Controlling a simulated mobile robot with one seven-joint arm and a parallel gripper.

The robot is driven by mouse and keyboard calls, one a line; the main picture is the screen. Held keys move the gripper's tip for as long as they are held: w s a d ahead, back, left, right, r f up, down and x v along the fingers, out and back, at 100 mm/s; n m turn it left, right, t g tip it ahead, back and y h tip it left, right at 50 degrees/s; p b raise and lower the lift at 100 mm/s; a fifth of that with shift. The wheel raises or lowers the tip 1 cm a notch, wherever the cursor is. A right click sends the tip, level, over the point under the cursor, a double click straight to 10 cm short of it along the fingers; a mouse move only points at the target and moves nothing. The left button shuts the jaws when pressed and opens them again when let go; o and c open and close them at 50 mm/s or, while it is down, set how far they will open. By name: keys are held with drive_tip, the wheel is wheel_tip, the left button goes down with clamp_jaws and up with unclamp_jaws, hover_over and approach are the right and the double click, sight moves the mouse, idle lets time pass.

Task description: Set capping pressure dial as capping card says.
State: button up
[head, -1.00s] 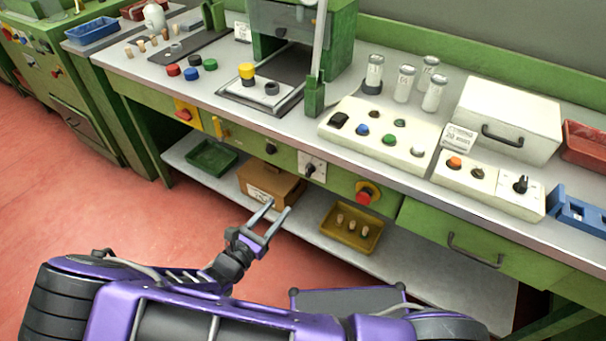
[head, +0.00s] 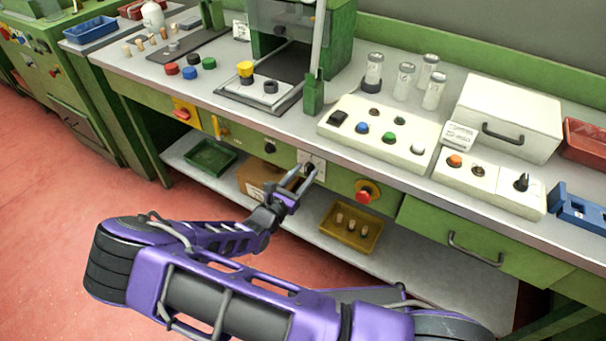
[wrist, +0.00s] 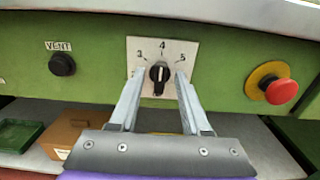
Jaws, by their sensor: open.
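The dial (wrist: 159,72) is a black knob on a white square plate marked 3, 4 and 5, on the bench's green front. Its bar stands upright, in line with the 4. In the head view the dial plate (head: 318,160) is partly hidden by my gripper. My gripper (wrist: 161,77) is open, with one finger on each side of the knob; whether they touch it I cannot tell. In the head view my gripper (head: 301,176) is right in front of the plate. A small card (head: 459,135) stands on the bench at the right; its text is too small to read.
A red emergency button (wrist: 279,91) sits right of the dial, and a black VENT knob (wrist: 62,65) sits left. Below, the shelf holds a cardboard box (head: 256,180) and a yellow tray (head: 334,241) with corks. A button panel (head: 375,136) lies on the bench top.

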clamp_jaws()
drive_tip(key=shift+m, duration=0.4)
drive_tip(key=m+p, duration=0.1)
drive_tip(key=m, duration=0.2)
drive_tip(key=shift+d+m+p, duration=0.1)
drive_tip(key=shift+m+p, duration=0.25)
drive_tip(key=shift+m, duration=0.05)
drive_tip(key=m+p, duration=0.1)
drive_tip(key=m, duration=0.4)
drive_tip(key=shift+s, duration=0.1)
drive_tip(key=m+p, duration=0.1)
drive_tip(key=m, duration=0.4)
drive_tip(key=shift+f+m, duration=0.1)
drive_tip(key=shift+m, duration=0.3)
drive_tip(key=shift+f+m+p, duration=0.15)
drive_tip(key=shift+m+p, duration=0.2)
drive_tip(key=shift+m, duration=1.95)
